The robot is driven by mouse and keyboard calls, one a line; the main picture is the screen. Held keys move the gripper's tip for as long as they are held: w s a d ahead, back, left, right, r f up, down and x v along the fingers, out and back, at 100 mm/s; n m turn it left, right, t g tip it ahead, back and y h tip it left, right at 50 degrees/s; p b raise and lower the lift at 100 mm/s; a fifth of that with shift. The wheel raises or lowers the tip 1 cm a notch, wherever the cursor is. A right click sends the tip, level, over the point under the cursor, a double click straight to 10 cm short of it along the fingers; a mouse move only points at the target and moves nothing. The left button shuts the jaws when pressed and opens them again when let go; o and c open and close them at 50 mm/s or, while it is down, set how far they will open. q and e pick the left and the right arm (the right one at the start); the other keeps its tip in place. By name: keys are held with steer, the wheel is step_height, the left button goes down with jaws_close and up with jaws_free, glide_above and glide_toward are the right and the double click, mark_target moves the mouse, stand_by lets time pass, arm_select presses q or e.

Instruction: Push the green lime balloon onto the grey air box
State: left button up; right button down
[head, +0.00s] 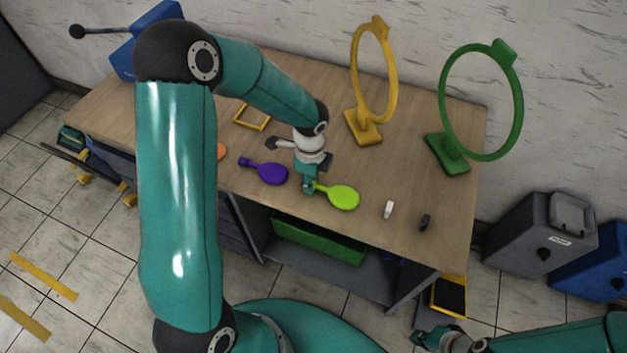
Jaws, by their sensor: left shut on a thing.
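The lime green balloon (343,197) lies flat near the front edge of the wooden table, its round part to the right and its neck to the left. My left gripper (309,187) is over the table, shut on the balloon's neck end; its fingers partly hide the neck. The grey air box (522,238) stands on the floor right of the table, apart from the balloon. My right gripper (428,338) is low at the bottom edge, away from both; its finger opening is not clear.
A purple balloon (265,172) lies left of the lime one. A white piece (388,210) and a dark piece (425,222) lie to the right. Yellow (362,128) and green (446,155) ring stands are behind. A blue box (598,270) stands beside the grey one.

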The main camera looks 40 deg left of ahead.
arm_select(q)
steer(key=o, duration=0.7)
steer(key=shift+f, duration=0.1)
